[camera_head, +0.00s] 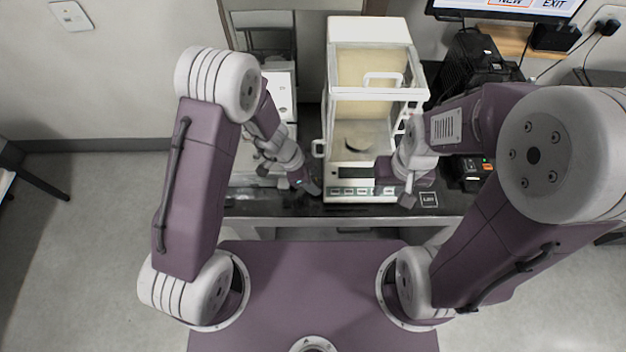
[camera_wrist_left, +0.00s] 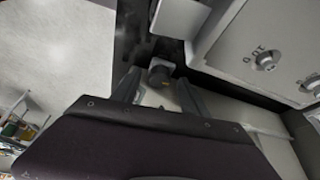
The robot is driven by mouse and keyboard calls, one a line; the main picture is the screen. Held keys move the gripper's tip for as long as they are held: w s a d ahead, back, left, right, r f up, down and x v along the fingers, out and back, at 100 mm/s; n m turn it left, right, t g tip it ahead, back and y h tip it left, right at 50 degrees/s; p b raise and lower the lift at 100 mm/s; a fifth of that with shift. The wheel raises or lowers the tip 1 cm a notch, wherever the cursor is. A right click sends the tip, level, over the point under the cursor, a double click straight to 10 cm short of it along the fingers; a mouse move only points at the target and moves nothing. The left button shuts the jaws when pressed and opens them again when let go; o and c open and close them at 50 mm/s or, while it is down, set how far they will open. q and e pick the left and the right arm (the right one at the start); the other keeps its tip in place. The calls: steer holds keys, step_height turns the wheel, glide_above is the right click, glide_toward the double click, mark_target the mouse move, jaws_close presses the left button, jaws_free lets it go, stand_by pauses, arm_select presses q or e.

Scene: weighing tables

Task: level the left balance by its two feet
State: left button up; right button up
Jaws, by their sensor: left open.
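The white balance with a glass draft shield (camera_head: 368,32) stands on the dark bench, its button panel facing me. My left gripper (camera_head: 312,189) is at the balance's front left corner, low by the bench. In the left wrist view its two open fingers (camera_wrist_left: 160,86) point at a small dark round knob with a grey block above it (camera_wrist_left: 159,69), which looks like a foot. The knob lies between the fingertips; I cannot tell whether they touch it. My right gripper (camera_head: 408,197) is near the front right corner; its jaw opening is unclear. The feet are hidden in the head view.
A white instrument (camera_head: 281,92) stands left of the balance, partly behind my left arm. Dark equipment (camera_head: 470,60) and a monitor (camera_head: 510,8) are at the right. A small label (camera_head: 429,199) lies on the bench's front edge. A grey panel with round fittings (camera_wrist_left: 262,58) fills the wrist view's upper right.

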arm_select(q)
steer(key=shift+d+f, duration=0.2)
steer(key=shift+f, duration=0.2)
steer(key=shift+a, duration=0.1)
steer(key=shift+c, duration=0.3)
jaws_close()
steer(key=n+b, duration=0.1)
steer(key=b, duration=0.2)
steer(key=shift+f+t+b, duration=0.3)
steer(key=shift+b, duration=0.1)
steer(key=shift+r, duration=0.2)
steer(key=shift+s+r+n, duration=0.1)
steer(key=shift+r+n, duration=0.1)
steer(key=shift+n, duration=0.1)
steer(key=shift+o, duration=0.3)
jaws_free()
